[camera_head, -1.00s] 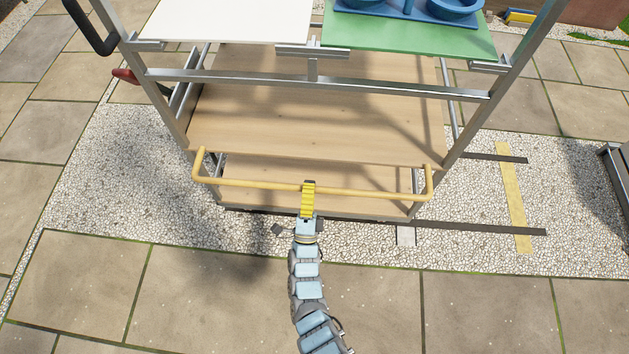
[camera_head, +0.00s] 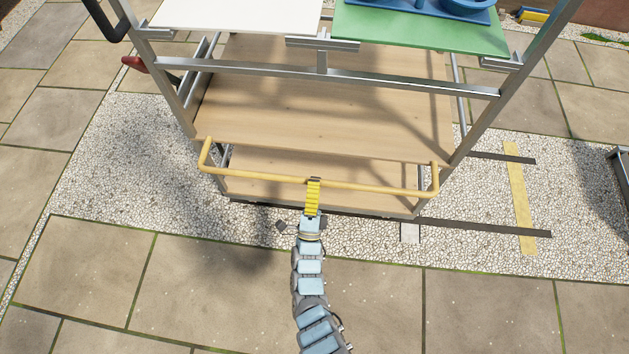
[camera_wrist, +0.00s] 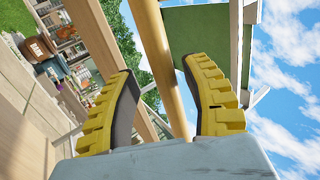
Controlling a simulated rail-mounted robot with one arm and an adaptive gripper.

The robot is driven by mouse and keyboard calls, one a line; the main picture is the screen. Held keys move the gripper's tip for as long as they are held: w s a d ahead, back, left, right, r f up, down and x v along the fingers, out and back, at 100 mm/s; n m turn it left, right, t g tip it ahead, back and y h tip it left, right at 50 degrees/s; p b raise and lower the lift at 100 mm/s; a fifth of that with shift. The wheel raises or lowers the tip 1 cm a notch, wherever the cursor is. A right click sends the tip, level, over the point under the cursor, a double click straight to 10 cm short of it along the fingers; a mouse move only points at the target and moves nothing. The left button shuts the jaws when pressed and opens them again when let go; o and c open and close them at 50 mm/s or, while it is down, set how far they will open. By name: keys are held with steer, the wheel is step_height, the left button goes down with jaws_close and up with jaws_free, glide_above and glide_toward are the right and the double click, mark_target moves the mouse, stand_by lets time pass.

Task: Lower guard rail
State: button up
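The yellow guard rail (camera_head: 382,190) runs across the front of the rack, at about the level of the wooden shelf's front edge. Its bent ends reach back toward the frame. My gripper (camera_head: 314,181) is at the middle of the rail, with yellow ribbed fingers. In the wrist view the rail (camera_wrist: 161,55) passes between the two fingers of my gripper (camera_wrist: 159,68). The fingers stand apart, with a visible gap on the left side of the rail. Contact on the right side is hard to tell.
The wooden shelf (camera_head: 320,105) is bare. Above it are a white board (camera_head: 240,14) and a green board (camera_head: 420,30) with blue dishes (camera_head: 466,8). A red-handled part (camera_head: 133,62) juts out left. Gravel and paving (camera_head: 200,290) in front are clear.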

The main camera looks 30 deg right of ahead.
steer(key=shift+w+d+r, duration=0.1)
steer(key=shift+w+r, duration=0.05)
steer(key=v, duration=1.2)
stand_by(0.5)
